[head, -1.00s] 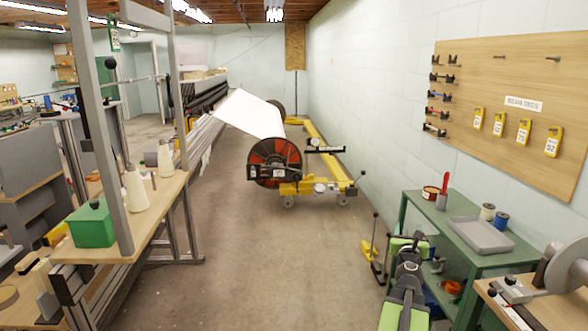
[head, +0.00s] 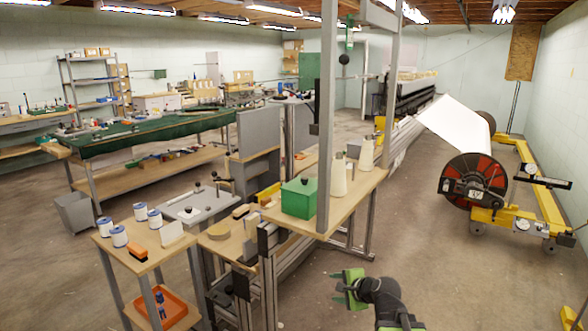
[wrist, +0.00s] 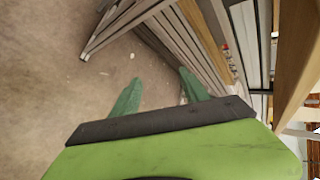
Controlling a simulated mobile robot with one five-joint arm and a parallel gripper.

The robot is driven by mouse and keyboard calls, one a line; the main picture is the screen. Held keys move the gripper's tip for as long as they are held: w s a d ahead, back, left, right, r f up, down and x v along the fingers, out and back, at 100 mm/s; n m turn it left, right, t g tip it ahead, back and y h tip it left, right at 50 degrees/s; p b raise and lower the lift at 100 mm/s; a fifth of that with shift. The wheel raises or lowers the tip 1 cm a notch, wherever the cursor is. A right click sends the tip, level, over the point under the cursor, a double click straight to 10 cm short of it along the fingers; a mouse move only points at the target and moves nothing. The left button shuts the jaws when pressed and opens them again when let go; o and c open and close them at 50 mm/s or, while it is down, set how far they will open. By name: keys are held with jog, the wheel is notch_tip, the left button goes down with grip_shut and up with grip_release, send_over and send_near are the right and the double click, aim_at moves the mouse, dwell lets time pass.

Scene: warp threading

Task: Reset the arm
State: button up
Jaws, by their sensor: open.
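My gripper (head: 345,289) is at the bottom of the head view, a green and black end on my arm, above the floor just in front of the wooden workbench. In the wrist view my gripper (wrist: 158,92) shows two green fingers spread apart with nothing between them. Grey floor and metal frame bars lie beyond the fingertips. The rest of my arm runs out of the bottom of the head view.
A wooden workbench (head: 350,194) with a green box (head: 300,197) and white cones stands close by my gripper. A small table (head: 135,243) with several spools is at the lower left. A yellow roll cart (head: 510,215) stands right. Floor between bench and cart is clear.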

jog(key=s+a+f+n+g+h, duration=0.1)
jog(key=s+a+f+n+g, duration=0.4)
jog(key=s+f+n, duration=0.15)
jog(key=s+d+f+n+g+h, duration=0.35)
jog(key=s+d+n, duration=0.35)
jog(key=s, duration=0.3)
notch_tip(320, 180, up, 14)
jog(key=n+g+p, duration=0.1)
jog(key=p, duration=1.3)
jog(key=shift+s+r, duration=0.25)
jog(key=shift+s, duration=0.15)
jog(key=shift+d+n, duration=0.1)
jog(key=shift+n, duration=0.15)
jog(key=shift+c, duration=0.3)
